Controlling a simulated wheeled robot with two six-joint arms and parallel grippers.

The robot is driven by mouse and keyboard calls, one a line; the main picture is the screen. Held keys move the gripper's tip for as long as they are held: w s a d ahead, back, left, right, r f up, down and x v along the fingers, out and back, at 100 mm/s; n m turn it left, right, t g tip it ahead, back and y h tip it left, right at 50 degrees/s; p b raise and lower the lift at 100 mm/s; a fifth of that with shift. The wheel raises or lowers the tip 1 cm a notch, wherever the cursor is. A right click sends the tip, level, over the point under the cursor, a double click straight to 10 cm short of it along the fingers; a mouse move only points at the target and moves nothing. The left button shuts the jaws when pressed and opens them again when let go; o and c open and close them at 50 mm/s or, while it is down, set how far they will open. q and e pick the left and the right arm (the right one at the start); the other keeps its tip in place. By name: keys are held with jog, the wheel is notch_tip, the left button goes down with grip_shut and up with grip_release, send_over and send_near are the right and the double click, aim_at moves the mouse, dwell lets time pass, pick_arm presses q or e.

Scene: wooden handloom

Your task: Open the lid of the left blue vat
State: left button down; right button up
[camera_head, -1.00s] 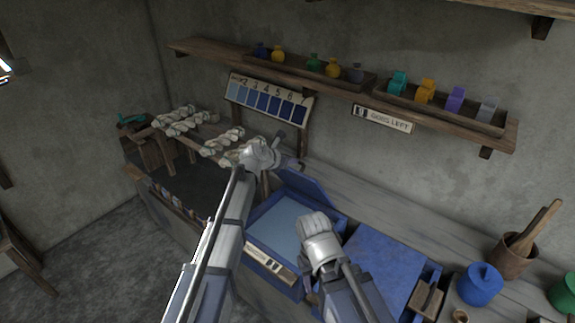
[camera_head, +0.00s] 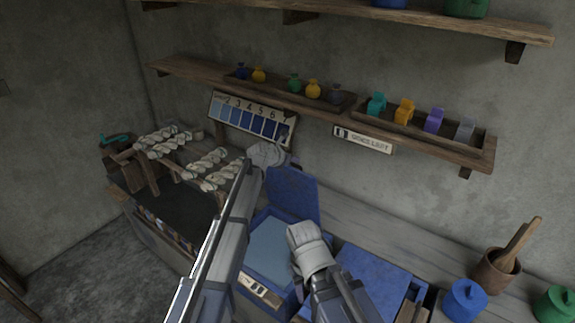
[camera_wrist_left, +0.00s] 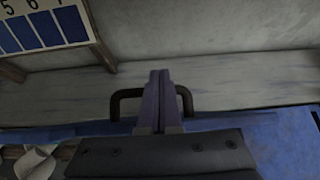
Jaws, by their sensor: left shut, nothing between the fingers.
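The left blue vat (camera_head: 240,276) stands at the middle of the bench with light blue liquid showing inside. Its blue lid (camera_head: 295,196) is raised and stands steeply at the vat's back edge. My left gripper (camera_head: 285,134) is beyond and above the lid, partly hidden by its own wrist. In the left wrist view its fingers (camera_wrist_left: 161,98) are shut and empty, with a dark bar handle (camera_wrist_left: 128,94) showing on both sides of them. I cannot tell whether they touch it. My right gripper's wrist is over the vat's right side; its fingers are hidden.
A second blue vat with its lid closed (camera_head: 370,277) stands to the right. A numbered colour card (camera_head: 250,118) hangs behind. Skeins (camera_head: 207,165) lie on a rack at left. A blue pot (camera_head: 464,300) and a mortar (camera_head: 496,270) stand at right. A shelf (camera_head: 415,140) runs above.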

pick_arm(q)
jog(key=w+d, duration=0.5)
jog(key=w, duration=0.1)
jog(key=shift+w+f, duration=0.15)
jog(key=shift+w, duration=0.25)
pick_arm(e)
jog(key=shift+f, duration=0.15)
pick_arm(q)
jog(key=shift+a, duration=0.1)
dwell(0.7)
